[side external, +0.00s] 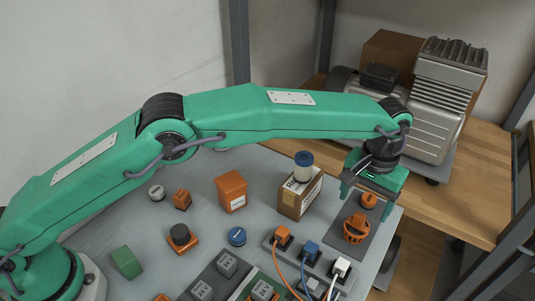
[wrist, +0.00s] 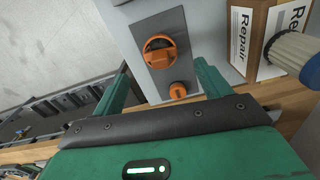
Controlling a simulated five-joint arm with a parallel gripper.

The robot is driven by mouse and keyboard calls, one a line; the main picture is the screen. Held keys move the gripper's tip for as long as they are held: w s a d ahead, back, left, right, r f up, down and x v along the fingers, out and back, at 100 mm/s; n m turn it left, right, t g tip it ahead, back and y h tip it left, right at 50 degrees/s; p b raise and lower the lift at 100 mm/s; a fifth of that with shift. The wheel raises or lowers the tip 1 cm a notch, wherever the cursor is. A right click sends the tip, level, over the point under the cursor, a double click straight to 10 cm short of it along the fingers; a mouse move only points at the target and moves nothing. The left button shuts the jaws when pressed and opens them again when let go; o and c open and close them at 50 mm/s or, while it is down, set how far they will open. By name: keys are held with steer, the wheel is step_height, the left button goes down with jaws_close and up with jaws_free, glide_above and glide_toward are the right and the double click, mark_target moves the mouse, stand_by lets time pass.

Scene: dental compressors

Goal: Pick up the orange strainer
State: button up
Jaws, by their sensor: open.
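The orange strainer (side external: 356,228) appears to be the larger round orange piece with a bar across its top, on a dark grey plate (side external: 338,238). It also shows in the wrist view (wrist: 160,50), beyond the fingertips and between their lines. A smaller orange knob-like piece (side external: 369,201) sits on the same plate, nearer my gripper, and shows in the wrist view (wrist: 177,91). My gripper (side external: 367,194) is open and empty above the knob end of the plate, apart from the strainer. In the wrist view both green fingers (wrist: 163,70) are spread wide.
A box labelled "Repair" (wrist: 243,45) with a blue-capped white cylinder (side external: 303,168) stands left of the plate in the side view. Sockets with plugs and cables (side external: 311,252) lie in front. A compressor (side external: 436,110) stands on the wooden shelf behind.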

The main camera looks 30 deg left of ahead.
mark_target(361, 215)
steer(key=shift+w+f, duration=0.15)
steer(key=shift+f, duration=3.65)
steer(key=c, duration=1.1)
steer(key=shift+o, duration=0.2)
steer(key=shift+r, duration=0.15)
steer(key=shift+r, duration=1.3)
steer(key=s+d+r, duration=0.4)
steer(key=s+r, duration=0.4)
steer(key=s, duration=0.3)
steer(key=shift+a, duration=0.1)
